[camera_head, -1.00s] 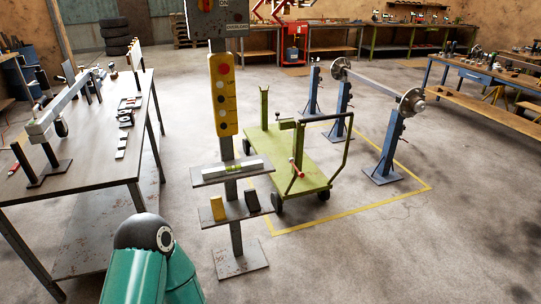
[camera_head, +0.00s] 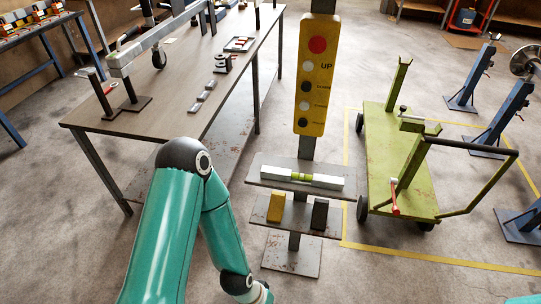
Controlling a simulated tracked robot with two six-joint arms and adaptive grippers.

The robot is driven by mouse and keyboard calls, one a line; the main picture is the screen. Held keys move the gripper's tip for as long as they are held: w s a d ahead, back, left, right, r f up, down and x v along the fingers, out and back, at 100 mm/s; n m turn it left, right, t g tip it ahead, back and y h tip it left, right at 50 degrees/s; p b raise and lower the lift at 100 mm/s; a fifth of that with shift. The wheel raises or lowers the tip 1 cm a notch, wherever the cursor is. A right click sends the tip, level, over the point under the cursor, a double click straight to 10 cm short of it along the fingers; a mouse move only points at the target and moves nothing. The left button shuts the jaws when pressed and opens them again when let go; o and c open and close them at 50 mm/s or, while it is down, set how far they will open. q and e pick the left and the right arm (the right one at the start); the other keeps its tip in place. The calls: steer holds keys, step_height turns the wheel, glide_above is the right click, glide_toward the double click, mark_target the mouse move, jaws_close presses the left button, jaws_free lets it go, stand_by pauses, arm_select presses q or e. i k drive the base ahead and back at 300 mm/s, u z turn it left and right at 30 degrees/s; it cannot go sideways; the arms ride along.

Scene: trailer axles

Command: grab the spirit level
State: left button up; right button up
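The spirit level (camera_head: 302,177) is a pale bar with a yellow-green vial in the middle. It lies flat on the upper grey shelf (camera_head: 262,169) of the control post. My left arm, teal with a dark elbow, comes up from the bottom left and bends down beside the post. Its wrist leaves the bottom edge left of the post's foot, below the level, so my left gripper is out of sight. A small teal piece shows at the bottom right edge; my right gripper is not visible.
A lower shelf holds a yellow block (camera_head: 276,207) and a dark block (camera_head: 319,214). A yellow button panel (camera_head: 316,75) hangs above the level. A grey workbench (camera_head: 185,92) stands left; a green cart (camera_head: 383,157) and blue stands (camera_head: 497,122) stand right.

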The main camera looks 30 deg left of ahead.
mark_target(323, 181)
steer(key=u, duration=0.3)
steer(key=i, duration=0.9)
steer(key=u, duration=0.55)
steer(key=k, duration=0.75)
steer(key=u, duration=0.25)
steer(key=i, duration=0.8)
steer(key=z, duration=0.1)
